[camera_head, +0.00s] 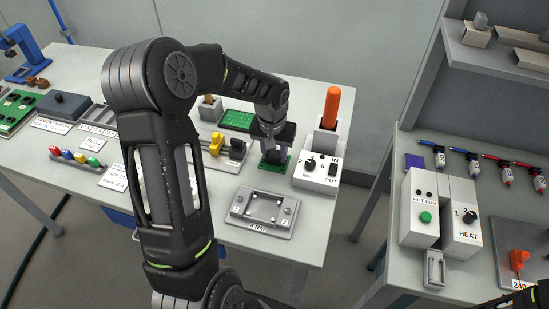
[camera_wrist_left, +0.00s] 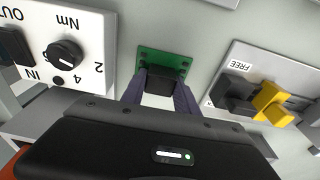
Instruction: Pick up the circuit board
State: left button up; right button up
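A small green circuit board (camera_wrist_left: 167,64) with a black block on it shows in the left wrist view, just beyond my left fingertips. In the head view the board (camera_head: 275,162) is partly hidden under my left gripper (camera_head: 270,150), right of the grey switch panel. The left gripper (camera_wrist_left: 163,84) points down at the board, its two purple-grey fingers apart, one on each side of the black block. Whether the fingertips press on the block cannot be told.
A white box with a knob (camera_head: 321,172) and an orange-handled tool (camera_head: 331,107) stand close right of the board. A grey fixture (camera_head: 262,212) lies in front. Another green board (camera_head: 237,120) lies behind. A yellow-and-black switch panel (camera_head: 217,145) is at left.

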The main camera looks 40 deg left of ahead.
aim_at(275, 153)
pick_arm(q)
grip_shut()
jog(key=shift+r, duration=0.1)
notch_tip(275, 153, up, 10)
jog(key=shift+f+b, duration=0.1)
jog(key=shift+b, duration=0.7)
dwell(0.3)
